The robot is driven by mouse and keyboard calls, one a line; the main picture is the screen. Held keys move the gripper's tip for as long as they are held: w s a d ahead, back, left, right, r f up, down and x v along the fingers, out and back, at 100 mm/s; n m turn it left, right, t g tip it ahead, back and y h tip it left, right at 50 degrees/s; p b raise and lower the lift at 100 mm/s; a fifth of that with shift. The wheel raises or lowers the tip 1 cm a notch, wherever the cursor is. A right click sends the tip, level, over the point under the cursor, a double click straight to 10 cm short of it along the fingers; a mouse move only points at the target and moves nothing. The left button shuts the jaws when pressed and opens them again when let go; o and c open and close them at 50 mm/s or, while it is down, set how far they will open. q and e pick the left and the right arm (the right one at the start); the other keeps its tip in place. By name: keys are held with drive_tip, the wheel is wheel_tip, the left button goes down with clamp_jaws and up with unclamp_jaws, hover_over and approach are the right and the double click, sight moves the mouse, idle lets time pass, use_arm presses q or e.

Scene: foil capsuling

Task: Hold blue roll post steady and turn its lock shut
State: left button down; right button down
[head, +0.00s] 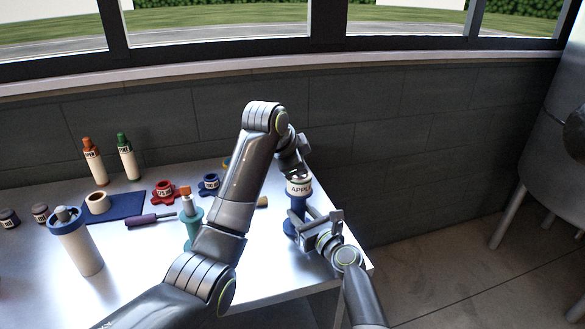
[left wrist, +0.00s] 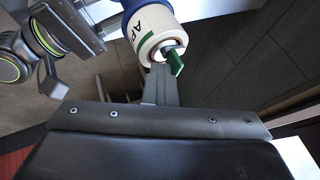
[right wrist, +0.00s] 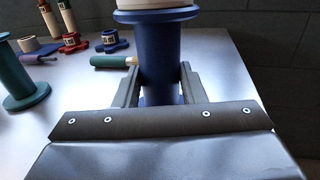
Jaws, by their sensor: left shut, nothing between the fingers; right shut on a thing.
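The blue roll post (head: 292,226) stands upright near the table's right edge, with a white labelled roll (head: 299,187) on top. In the left wrist view, the white roll (left wrist: 150,33) shows its end, with a green lock tab (left wrist: 174,62) at the centre. My left gripper (left wrist: 161,72) is shut and empty, its tips right beside the tab; I cannot tell whether they touch. My left arm partly hides this area in the head view. My right gripper (head: 305,226) is shut on the post's blue stem (right wrist: 158,65), with one finger on each side.
A teal post (head: 194,230) stands left of the blue post, partly behind my left arm. A purple-handled tool (head: 148,220), a red flanged part (head: 160,194), a blue mat (head: 130,208) and a blue-rimmed white container (head: 82,250) lie further left. The wall is behind.

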idle(0.6)
use_arm(q)
drive_tip(key=shift+w+a+r, duration=0.1)
drive_tip(key=shift+w+a, duration=0.15)
drive_tip(key=shift+a, duration=0.65)
